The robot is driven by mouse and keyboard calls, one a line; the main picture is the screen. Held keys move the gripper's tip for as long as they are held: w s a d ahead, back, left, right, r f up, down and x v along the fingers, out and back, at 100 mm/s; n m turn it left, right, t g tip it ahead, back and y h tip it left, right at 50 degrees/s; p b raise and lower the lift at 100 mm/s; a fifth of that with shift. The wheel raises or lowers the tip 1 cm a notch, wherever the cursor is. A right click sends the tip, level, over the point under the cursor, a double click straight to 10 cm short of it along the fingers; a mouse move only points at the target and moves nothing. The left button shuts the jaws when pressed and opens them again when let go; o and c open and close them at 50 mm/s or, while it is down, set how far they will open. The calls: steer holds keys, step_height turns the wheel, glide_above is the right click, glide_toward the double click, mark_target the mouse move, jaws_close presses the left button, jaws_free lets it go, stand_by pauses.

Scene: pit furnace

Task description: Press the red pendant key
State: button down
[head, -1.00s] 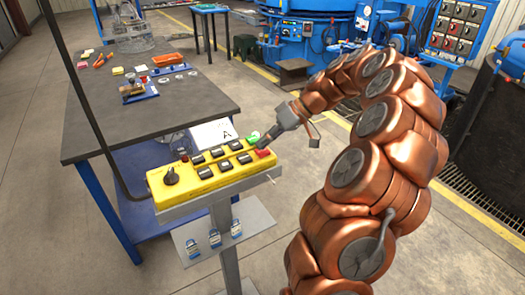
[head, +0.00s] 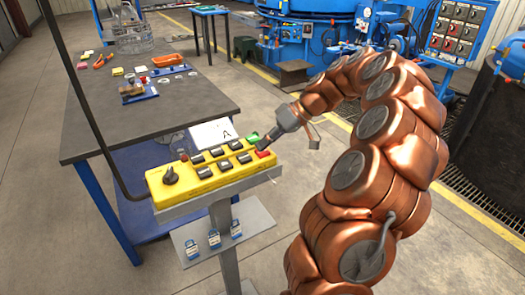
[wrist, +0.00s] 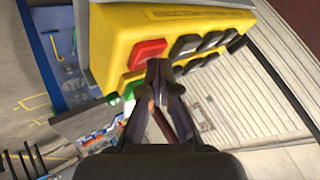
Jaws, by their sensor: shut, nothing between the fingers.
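The yellow pendant (head: 160,196) lies on a grey stand, with a dark knob at its left end and rows of dark keys. Its red key (head: 263,153) is at the right end, by a green key (head: 252,137). My gripper (head: 262,149) is shut and empty, its tips pointing down at the red key. In the wrist view the red key (wrist: 149,52) shows just beyond the closed fingertips (wrist: 158,65), with part of the green key (wrist: 130,90) beside them. I cannot tell whether the tips touch the red key.
The grey stand (head: 228,250) has a lower shelf with small blue-labelled padlocks. A dark workbench (head: 190,105) with small parts and a card marked A (head: 222,132) is behind the pendant. A black cable hangs at the left.

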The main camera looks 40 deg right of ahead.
mark_target(265, 151)
stand_by(0.4)
steer(key=shift+r, duration=0.85)
steer(key=shift+r+p, duration=0.45)
steer(key=shift+r, duration=2.05)
